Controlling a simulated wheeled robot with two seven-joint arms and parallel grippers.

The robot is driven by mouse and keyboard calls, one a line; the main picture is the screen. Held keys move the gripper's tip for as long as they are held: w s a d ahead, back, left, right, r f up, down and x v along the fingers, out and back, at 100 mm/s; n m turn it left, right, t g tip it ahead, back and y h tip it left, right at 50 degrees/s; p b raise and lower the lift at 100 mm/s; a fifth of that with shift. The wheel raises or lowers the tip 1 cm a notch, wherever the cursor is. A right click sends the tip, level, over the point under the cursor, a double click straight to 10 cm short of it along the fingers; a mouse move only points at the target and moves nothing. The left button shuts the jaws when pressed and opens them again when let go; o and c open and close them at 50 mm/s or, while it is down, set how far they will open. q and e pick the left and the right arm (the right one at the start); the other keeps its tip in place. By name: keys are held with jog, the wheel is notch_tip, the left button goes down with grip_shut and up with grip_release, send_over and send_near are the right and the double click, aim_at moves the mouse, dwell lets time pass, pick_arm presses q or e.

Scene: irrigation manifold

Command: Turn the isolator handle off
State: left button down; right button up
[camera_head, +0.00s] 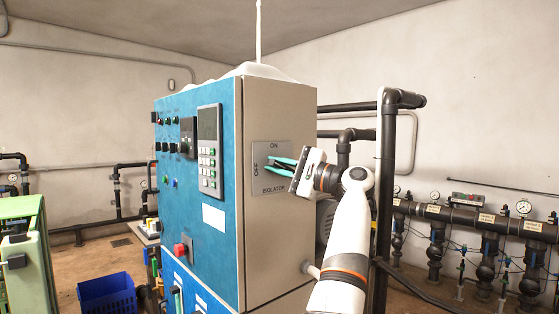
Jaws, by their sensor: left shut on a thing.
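The isolator plate (259,181) is a grey square on the beige side of the blue control cabinet (280,232). It reads ON at the top, OFF along its left edge and ISOLATOR at the bottom.
The cabinet's blue front carries a keypad panel (209,152) and a red button (180,251). A dark vertical pipe (386,185) stands close right of my arm. A manifold with gauges (470,217) runs along the right wall. A blue crate (107,295) sits on the floor at left.

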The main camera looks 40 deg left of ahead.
pick_arm(q)
jog(key=n, duration=0.1)
jog(key=n+h+p, duration=0.1)
jog(key=n, duration=0.1)
jog(key=shift+f, duration=0.25)
jog(key=shift+s+f+n+h+p, duration=0.15)
jog(key=shift+n+h, duration=0.1)
jog(key=shift+n, duration=0.3)
jog(key=shift+w+f+n+h+p, duration=0.15)
jog(key=shift+n+h, duration=0.1)
jog(key=shift+n, duration=0.3)
jog(key=shift+s, duration=0.1)
jog(key=c, duration=1.4)
grip_release()
